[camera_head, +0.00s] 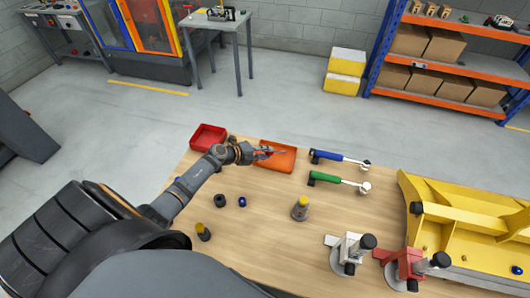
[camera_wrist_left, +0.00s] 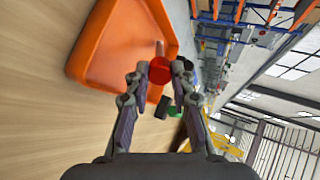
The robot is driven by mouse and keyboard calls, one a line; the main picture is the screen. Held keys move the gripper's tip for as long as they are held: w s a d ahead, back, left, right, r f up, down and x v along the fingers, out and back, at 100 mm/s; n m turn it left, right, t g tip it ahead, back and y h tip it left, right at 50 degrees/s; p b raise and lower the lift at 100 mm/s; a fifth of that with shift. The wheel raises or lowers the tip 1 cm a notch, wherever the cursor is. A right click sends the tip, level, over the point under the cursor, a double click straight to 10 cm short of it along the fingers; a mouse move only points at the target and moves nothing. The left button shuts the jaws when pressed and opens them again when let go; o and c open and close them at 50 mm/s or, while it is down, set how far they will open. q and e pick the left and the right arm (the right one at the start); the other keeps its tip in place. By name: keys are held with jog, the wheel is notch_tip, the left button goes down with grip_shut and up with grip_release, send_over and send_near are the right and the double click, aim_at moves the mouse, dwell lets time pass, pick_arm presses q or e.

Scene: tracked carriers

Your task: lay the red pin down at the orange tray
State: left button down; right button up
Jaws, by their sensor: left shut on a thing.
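My left gripper (camera_head: 264,152) is shut on the red pin and holds it over the orange tray (camera_head: 286,163) at the far edge of the table. In the left wrist view, the round red end of the pin (camera_wrist_left: 160,71) shows between the fingertips (camera_wrist_left: 160,80), with a thin pale shaft behind it. The orange tray (camera_wrist_left: 110,60) lies just beyond the fingers there. I cannot tell whether the pin touches the tray. In the head view the pin is too small to make out clearly. My right gripper is not in view.
A red tray (camera_head: 207,138) stands left of the orange one. Blue-handled (camera_head: 328,155) and green-handled (camera_head: 325,178) tools lie to the right. A yellow-topped grey part (camera_head: 300,208), a grey clamp (camera_head: 346,252), a red clamp (camera_head: 405,266) and a yellow fixture (camera_head: 450,215) stand nearer.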

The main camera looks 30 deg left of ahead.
pick_arm(q)
jog(key=c, duration=1.1)
grip_release()
jog(key=shift+o, duration=0.2)
jog(key=v, duration=1.2)
